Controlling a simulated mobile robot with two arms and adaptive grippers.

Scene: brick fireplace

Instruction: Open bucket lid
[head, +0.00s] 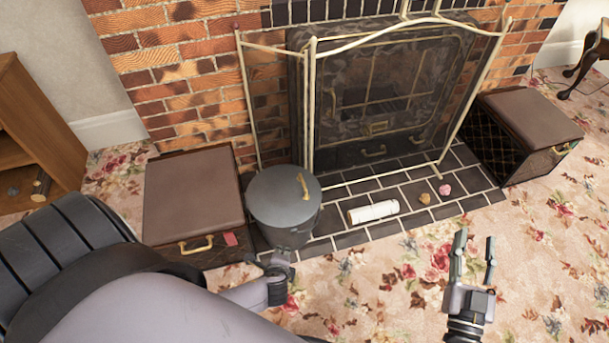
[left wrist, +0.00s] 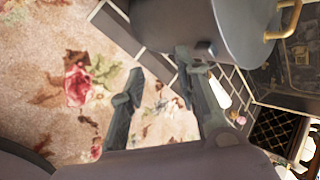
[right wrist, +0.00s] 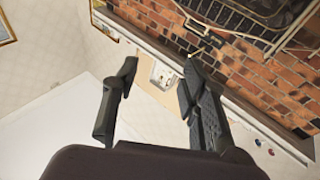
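The dark grey bucket (head: 287,228) stands upright at the left end of the tiled hearth. Its round lid (head: 275,198) lies shut on top, with a brass handle (head: 303,187) towards the lid's far right side. My left gripper (head: 274,262) is low in front of the bucket, partly hidden by my own arm. In the left wrist view its fingers (left wrist: 160,72) are apart with nothing between them, and the bucket (left wrist: 172,22) and lid handle (left wrist: 289,20) show above. My right gripper (head: 473,247) is open and empty over the carpet, away from the bucket; its fingers (right wrist: 158,75) are apart.
A brown-topped box (head: 190,192) stands close left of the bucket; another (head: 530,120) is at the right. A fire screen (head: 310,110) stands behind. A white roll (head: 373,212) and two small lumps (head: 445,190) lie on the hearth (head: 410,222). The front carpet is clear.

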